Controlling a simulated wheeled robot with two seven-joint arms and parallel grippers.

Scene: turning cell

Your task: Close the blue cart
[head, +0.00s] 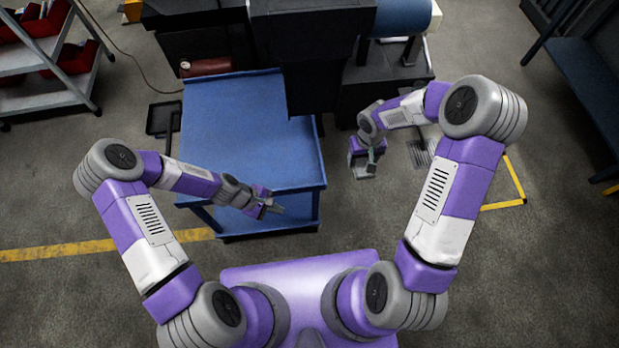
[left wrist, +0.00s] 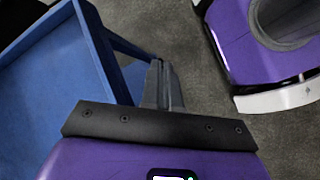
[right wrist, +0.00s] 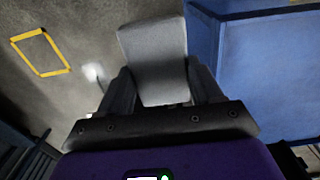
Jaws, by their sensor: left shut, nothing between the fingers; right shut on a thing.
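The blue cart (head: 250,125) stands in front of me, with a flat rimmed top and a lower level. My left gripper (head: 277,208) is shut and empty by the cart's near side, close to its front right corner. In the left wrist view its closed fingers (left wrist: 162,85) point past the blue rim (left wrist: 92,40). My right gripper (head: 366,165) is to the right of the cart, shut on a pale grey block-like thing (right wrist: 155,60). Blue panels of the cart (right wrist: 260,75) show at the right of the right wrist view. I cannot make out a door or drawer.
A dark machine (head: 315,50) stands behind the cart. A red roll-like object (head: 205,67) lies at the cart's back edge. A shelf rack with red bins (head: 45,60) is at far left, a blue bench (head: 590,85) at far right. Floor in front of the cart is clear.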

